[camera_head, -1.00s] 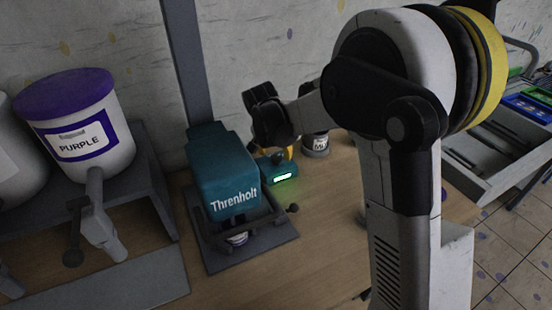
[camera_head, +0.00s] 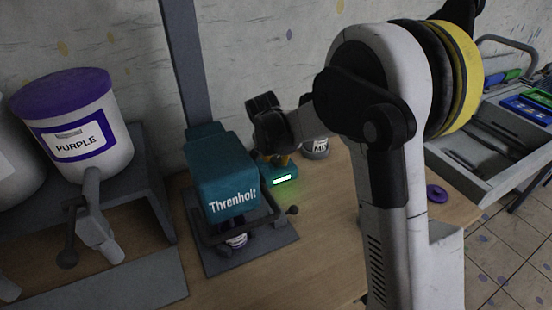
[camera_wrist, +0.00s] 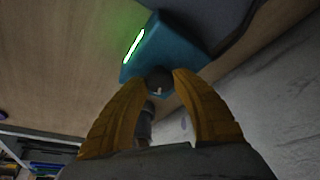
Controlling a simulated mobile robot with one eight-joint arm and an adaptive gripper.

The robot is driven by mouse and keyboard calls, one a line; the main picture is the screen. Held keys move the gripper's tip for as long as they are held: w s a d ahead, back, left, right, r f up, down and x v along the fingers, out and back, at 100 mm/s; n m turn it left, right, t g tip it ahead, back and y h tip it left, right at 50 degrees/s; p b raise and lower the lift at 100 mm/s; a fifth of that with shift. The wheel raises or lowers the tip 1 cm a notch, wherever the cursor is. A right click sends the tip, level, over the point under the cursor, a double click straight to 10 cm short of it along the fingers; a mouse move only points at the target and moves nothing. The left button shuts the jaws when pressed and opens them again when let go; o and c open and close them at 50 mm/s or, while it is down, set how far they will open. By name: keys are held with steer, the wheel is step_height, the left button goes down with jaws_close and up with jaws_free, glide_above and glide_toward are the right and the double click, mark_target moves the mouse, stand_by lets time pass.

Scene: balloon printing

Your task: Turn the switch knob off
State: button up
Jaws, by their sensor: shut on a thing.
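A small teal box (camera_head: 280,173) with a lit green display stands on the bench, right of the Threnholt machine. It also shows at the top of the wrist view (camera_wrist: 170,42), display glowing. The dark round switch knob (camera_wrist: 159,81) is on the side of this box facing the wrist camera. My gripper (camera_wrist: 160,78) has its yellow fingers closed around the knob from both sides. In the head view my wrist hides most of the fingers and the knob.
The teal Threnholt machine (camera_head: 222,178) stands close on the left, with a small can in it. A labelled can (camera_head: 316,149) is just right of my wrist. A purple disc (camera_head: 437,193) lies near the bench's right side. A purple-lidded tank (camera_head: 88,150) is at left.

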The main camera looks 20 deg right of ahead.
steer(key=n+y, duration=0.1)
steer(key=n, duration=0.1)
steer(key=n+y, duration=0.1)
steer(key=n, duration=0.2)
steer(key=shift+d+n+t+p, duration=0.15)
steer(key=shift+n+t+p, duration=0.15)
steer(key=shift+t+p, duration=0.1)
steer(key=n+y, duration=0.1)
steer(key=n, duration=0.2)
steer(key=n+y, duration=0.1)
steer(key=n, duration=0.2)
steer(key=shift+g, duration=0.3)
steer(key=shift+y, duration=0.3)
steer(key=o, duration=1.2)
steer(key=v, duration=1.2)
